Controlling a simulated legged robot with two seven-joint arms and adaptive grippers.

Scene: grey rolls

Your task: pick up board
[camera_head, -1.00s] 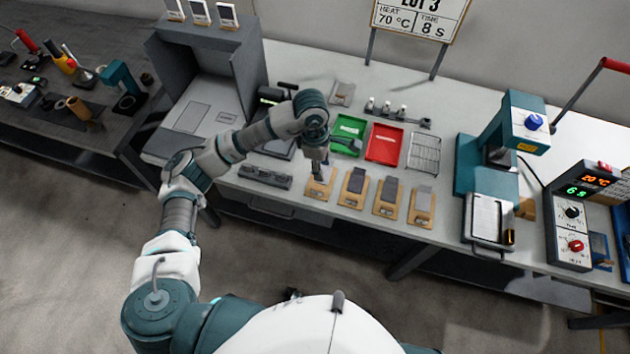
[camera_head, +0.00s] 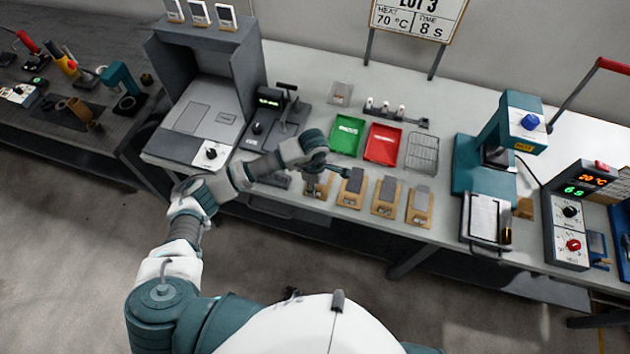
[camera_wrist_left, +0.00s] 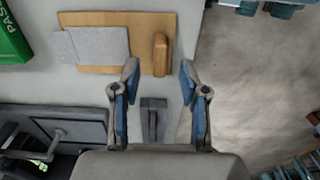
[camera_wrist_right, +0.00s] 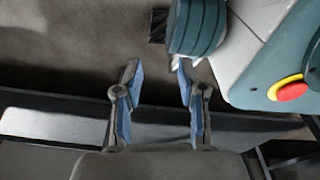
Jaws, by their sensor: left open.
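Several small wooden boards stand in a row along the table's front edge in the head view. The leftmost board (camera_head: 318,191) is partly hidden by my left arm and gripper. In the left wrist view this board (camera_wrist_left: 145,22) bears a flat grey piece (camera_wrist_left: 90,46) and a rounded wooden block (camera_wrist_left: 160,55). My left gripper (camera_wrist_left: 158,80) is open and empty, just beside the board's edge and block. To its right in the head view are a second board (camera_head: 342,202), a third (camera_head: 376,209) and a fourth (camera_head: 418,218). My right gripper (camera_wrist_left: 158,80) shows only in its own wrist view (camera_wrist_right: 157,75), open and empty.
A teal press (camera_head: 515,125) stands right and a grey hooded station (camera_head: 205,100) left. A dark grey fixture (camera_wrist_left: 153,118) lies below my left fingers in the wrist view.

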